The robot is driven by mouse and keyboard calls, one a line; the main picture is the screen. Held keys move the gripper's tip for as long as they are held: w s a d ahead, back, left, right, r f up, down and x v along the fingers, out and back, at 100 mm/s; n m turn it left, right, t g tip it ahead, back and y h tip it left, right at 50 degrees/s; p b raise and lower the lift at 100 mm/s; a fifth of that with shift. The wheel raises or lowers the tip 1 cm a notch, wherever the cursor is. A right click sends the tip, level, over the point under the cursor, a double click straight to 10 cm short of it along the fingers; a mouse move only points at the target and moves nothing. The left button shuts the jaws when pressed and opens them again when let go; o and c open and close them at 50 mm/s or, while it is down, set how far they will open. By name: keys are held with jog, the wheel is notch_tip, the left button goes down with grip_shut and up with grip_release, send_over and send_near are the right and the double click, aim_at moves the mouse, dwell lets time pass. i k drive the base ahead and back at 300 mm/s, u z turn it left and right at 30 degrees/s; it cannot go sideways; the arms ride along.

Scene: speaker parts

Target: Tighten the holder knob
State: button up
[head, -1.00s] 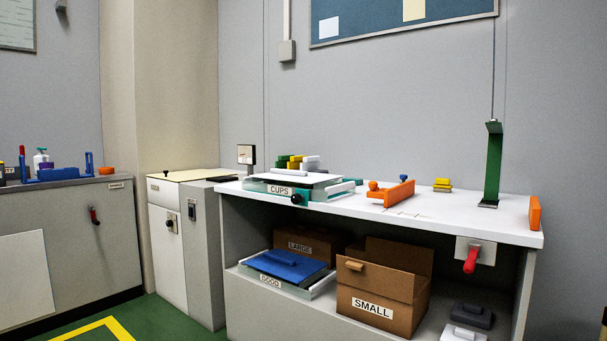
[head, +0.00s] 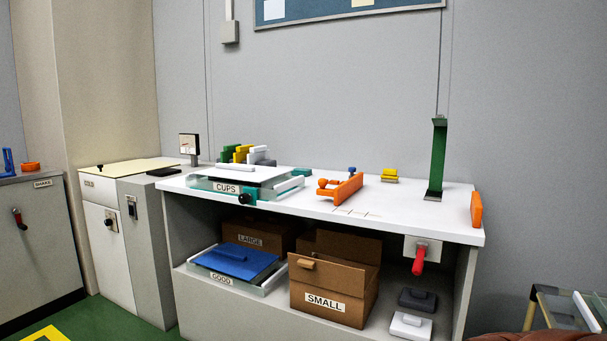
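On the white bench top stands an orange bracket-like part (head: 346,190) with a small round orange knob (head: 323,183) at its left end. A small blue knob-shaped piece (head: 352,169) shows just behind it. A black knob (head: 244,199) sits on the front of the tray labelled CUPS (head: 205,184). I cannot tell which of these is the holder knob, or how tight any of them is. My gripper is not in view.
The bench (head: 430,213) also carries a green upright stand (head: 438,158), an orange block (head: 476,209) and yellow pieces (head: 390,175). A red-handled switch (head: 419,262) juts from its front right. Below are a SMALL box (head: 310,285) and a blue-topped GOOD tray (head: 235,261).

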aim_at(244, 199)
jog(key=z, duration=1.95)
jog(key=k, duration=1.3)
jog(key=u, duration=1.95)
jog(key=i, duration=0.5)
